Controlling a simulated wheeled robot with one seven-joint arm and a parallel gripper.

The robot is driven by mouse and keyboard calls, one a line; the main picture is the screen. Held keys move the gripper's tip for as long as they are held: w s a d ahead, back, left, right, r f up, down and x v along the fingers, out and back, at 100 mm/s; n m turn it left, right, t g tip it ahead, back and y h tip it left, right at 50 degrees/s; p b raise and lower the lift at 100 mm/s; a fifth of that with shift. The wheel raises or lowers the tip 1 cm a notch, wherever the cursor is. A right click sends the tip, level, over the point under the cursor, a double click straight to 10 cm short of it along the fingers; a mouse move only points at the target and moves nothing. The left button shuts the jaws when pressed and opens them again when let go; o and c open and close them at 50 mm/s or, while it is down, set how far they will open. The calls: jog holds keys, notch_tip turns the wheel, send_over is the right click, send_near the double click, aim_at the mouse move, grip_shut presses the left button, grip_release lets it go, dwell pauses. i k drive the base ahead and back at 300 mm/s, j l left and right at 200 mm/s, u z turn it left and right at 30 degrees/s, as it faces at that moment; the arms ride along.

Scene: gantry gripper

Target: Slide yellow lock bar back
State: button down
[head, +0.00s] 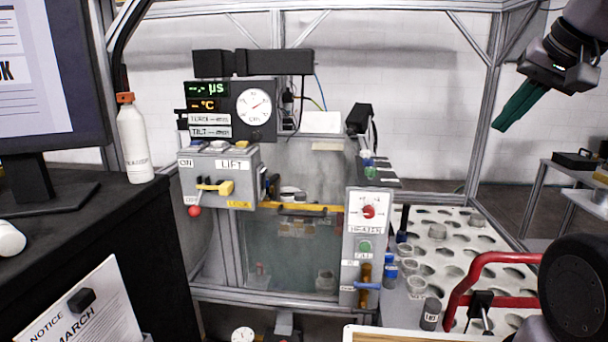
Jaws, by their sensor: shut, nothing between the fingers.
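A yellow bar (305,208) runs level across the front top edge of a glass tank (290,255). Its left end meets a grey control box (245,165) marked LIFT, beside a yellow LOCK label (239,205). A yellow-ended lever (226,188) sits on the box front, above a red knob (194,210). I cannot tell for sure which yellow part is the lock bar. My gripper (507,121) is at the upper right, far from the tank, its green fingers shut with nothing between them and pointing down and left.
A grey panel (352,248) with a red dial stands at the tank's right. Beyond it is a white rack (440,240) with round holes and several small jars. A red curved handle (480,270) rises at the front right. A bottle (135,140) and monitor stand on the left desk.

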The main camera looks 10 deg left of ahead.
aim_at(227, 187)
jog(key=u, duration=1.35)
